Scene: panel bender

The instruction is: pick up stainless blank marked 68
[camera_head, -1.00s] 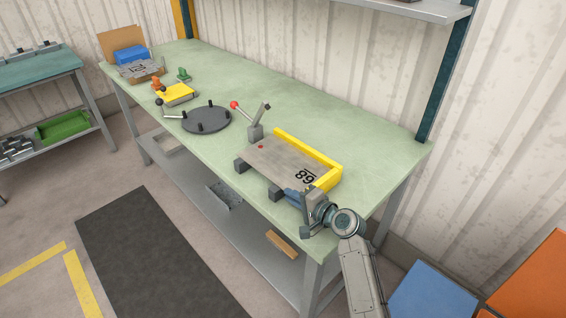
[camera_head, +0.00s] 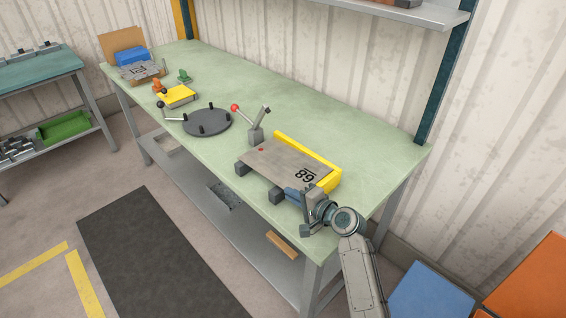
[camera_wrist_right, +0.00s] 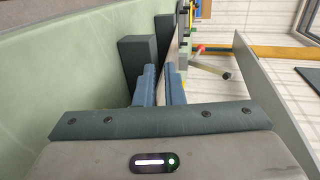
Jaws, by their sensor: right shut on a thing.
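The stainless blank (camera_head: 280,162) is a flat grey-brown plate at the front right of the green bench. Its black number shows upside down in the head view, and a small red spot is near its far end. It is over dark support blocks, beside a yellow L-shaped fence (camera_head: 310,152). My right gripper (camera_head: 294,194) is shut on the blank's near edge, close to the number. In the right wrist view, the blue fingers (camera_wrist_right: 160,86) close around the blank, which shows nearly edge-on (camera_wrist_right: 177,60). My left gripper is not in view.
A toggle clamp with a red knob (camera_head: 235,107) stands at the blank's far end. A dark round plate with pegs (camera_head: 207,122), a yellow fixture (camera_head: 177,96) and a blue bin (camera_head: 131,55) stand farther left. The bench behind the fence is clear.

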